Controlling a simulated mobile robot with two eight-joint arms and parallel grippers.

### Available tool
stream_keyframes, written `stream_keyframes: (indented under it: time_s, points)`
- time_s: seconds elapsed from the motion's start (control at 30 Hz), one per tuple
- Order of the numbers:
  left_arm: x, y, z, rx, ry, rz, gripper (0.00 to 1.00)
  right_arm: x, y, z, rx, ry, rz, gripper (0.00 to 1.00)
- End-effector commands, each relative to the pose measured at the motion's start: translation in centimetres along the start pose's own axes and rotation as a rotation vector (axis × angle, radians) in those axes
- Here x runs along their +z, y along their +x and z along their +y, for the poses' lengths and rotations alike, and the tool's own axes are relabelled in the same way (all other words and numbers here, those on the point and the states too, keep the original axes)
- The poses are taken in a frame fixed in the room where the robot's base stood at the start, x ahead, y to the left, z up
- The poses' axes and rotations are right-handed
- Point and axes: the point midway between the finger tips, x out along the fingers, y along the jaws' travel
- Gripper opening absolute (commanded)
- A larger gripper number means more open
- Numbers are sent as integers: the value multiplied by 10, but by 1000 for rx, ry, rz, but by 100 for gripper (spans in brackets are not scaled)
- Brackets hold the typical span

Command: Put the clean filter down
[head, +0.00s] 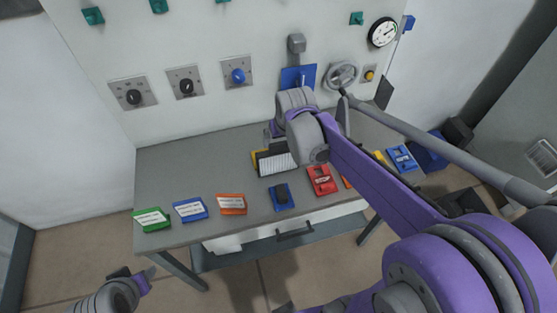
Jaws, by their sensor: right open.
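A white pleated filter in a dark frame (276,164) lies on the grey table (160,180), near its middle. A yellow edge shows beside it at the back left. I take it to be the clean filter. My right gripper (272,131) is open just behind the filter, and its wrist hides part of the table there. I cannot tell whether its fingers touch the filter. My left gripper (133,280) is low at the left, in front of the table and away from the filter.
Green (151,219), blue (190,209) and orange (231,204) labelled cards lie along the front left. A small blue item (281,196) and a red one (321,180) lie nearer the middle. The wall panel (210,60) carries knobs and a handwheel (341,75). The table's back left is clear.

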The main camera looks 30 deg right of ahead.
Motion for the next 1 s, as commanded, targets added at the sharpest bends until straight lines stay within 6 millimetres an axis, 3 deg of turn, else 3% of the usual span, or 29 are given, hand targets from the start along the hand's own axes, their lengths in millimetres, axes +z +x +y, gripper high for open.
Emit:
stream_keyframes:
  time_s: [0.33,0.67,1.0]
  points:
    - [-1,0,0,0,0,1,50,-4,45,-3,0,0,0,100]
    - [0,0,0,0,0,0,50,-3,51,-3,0,0,0,98]
    - [0,0,0,0,0,0,50,-3,51,-3,0,0,0,37]
